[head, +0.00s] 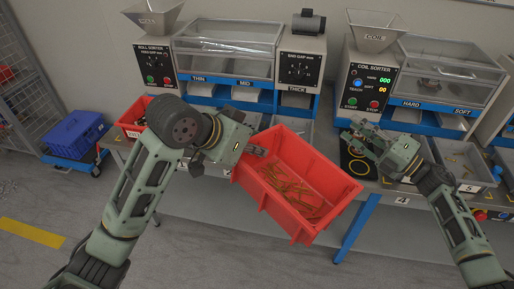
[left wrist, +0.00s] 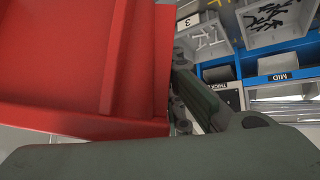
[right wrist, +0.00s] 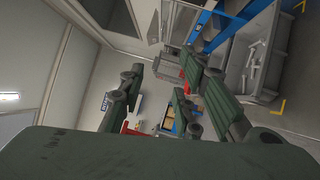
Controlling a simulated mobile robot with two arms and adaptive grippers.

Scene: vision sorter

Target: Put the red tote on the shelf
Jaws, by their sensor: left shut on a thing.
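The red tote (head: 335,197) hangs slightly tilted in front of the bench in the head view, with several thin orange-brown pieces inside. My left gripper (head: 258,151) is shut on its upper left wall. The red tote also fills the left of the left wrist view (left wrist: 60,70), beside my left gripper's finger. My right gripper (head: 362,140) is open and empty, above the bench to the right of the tote. Its spread fingers show in the right wrist view (right wrist: 165,95). A wire-mesh rack (head: 25,60) stands at the far left; I cannot tell whether it is the shelf.
The roll sorter (head: 155,65) and coil sorter (head: 368,85) stand along the bench. A smaller-looking red bin (head: 133,128) sits at the bench's left end. A blue crate (head: 78,135) rests on a low dolly. Grey trays (head: 462,165) lie at right. The floor at front left is clear.

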